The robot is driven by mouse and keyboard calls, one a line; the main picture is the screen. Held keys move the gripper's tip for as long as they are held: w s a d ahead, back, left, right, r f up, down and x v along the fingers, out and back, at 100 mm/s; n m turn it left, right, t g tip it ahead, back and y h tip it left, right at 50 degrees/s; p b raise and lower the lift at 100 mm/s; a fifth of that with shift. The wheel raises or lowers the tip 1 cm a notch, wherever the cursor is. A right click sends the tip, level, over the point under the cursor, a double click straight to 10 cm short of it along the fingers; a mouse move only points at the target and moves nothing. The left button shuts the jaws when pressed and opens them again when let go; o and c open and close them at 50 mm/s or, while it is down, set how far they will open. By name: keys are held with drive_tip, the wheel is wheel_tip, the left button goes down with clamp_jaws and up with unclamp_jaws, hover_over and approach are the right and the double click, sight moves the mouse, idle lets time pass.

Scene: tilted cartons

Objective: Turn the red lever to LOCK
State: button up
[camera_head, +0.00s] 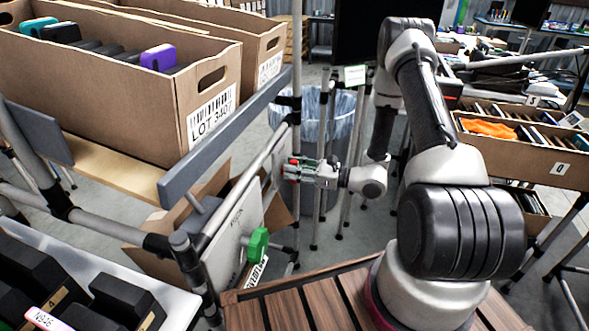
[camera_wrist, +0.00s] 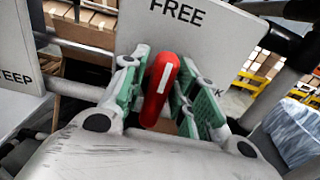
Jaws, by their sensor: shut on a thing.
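The red lever (camera_wrist: 161,88), with a white stripe, stands on a white panel (camera_wrist: 215,35) in the wrist view. The word FREE is printed on the panel above it, and the end of another word, "CK", shows at the right behind a finger. The lever's striped end points up towards FREE, leaning slightly right. My gripper (camera_wrist: 157,95) has its green-padded fingers on both sides of the lever and is shut on it. In the head view my gripper (camera_head: 297,169) reaches left to the panel, with only a bit of red showing between the fingers.
A green lever (camera_head: 257,244) sits on a nearer white panel (camera_head: 228,240). A tilted carton marked LOT (camera_head: 135,95) stands on the rack at upper left, above rails. A bin with a clear liner (camera_head: 340,115) stands behind my gripper. A wooden deck (camera_head: 300,302) lies in front.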

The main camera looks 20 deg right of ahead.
drive_tip(key=m, duration=0.4)
drive_tip(key=shift+w+d+m, duration=0.2)
drive_tip(key=shift+m, duration=0.1)
drive_tip(key=m, duration=0.4)
drive_tip(key=shift+w+d+f+m, duration=0.1)
drive_tip(key=shift+w+f+m, duration=0.1)
drive_tip(key=shift+m, duration=0.1)
drive_tip(key=shift+w+d+f+m, duration=0.1)
drive_tip(key=shift+f+m, duration=0.05)
drive_tip(key=shift+m, duration=1.3)
drive_tip(key=shift+a+f+m, duration=0.1)
drive_tip(key=shift+f+m, duration=0.1)
drive_tip(key=shift+m, duration=1.3)
drive_tip(key=shift+w+d+f+m, duration=0.1)
drive_tip(key=shift+f+m, duration=0.05)
drive_tip(key=shift+m, duration=1.3)
drive_tip(key=o, duration=0.8)
